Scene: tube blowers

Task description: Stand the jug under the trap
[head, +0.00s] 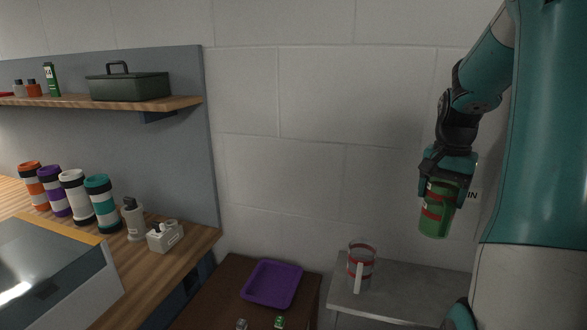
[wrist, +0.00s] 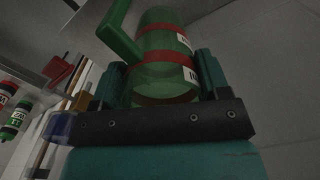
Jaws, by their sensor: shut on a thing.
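A green jug (head: 436,218) with red bands is held in the air at the right of the head view. My gripper (head: 447,182) is shut on it, from above in the picture. In the wrist view the same jug (wrist: 165,42) sits between my two fingers (wrist: 163,82), with its green handle to the left and pale labels on its right side. A second jug (head: 361,262), clear with red bands and a pale handle, stands upright on a grey ledge (head: 405,282), below and left of the held jug. I cannot pick out the trap in either view.
A purple tray (head: 272,285) lies on a dark brown surface left of the ledge. A wooden counter (head: 172,258) at the left holds several banded cups and small devices. A dark green toolbox (head: 128,86) sits on a wall shelf. The wall in the middle is bare.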

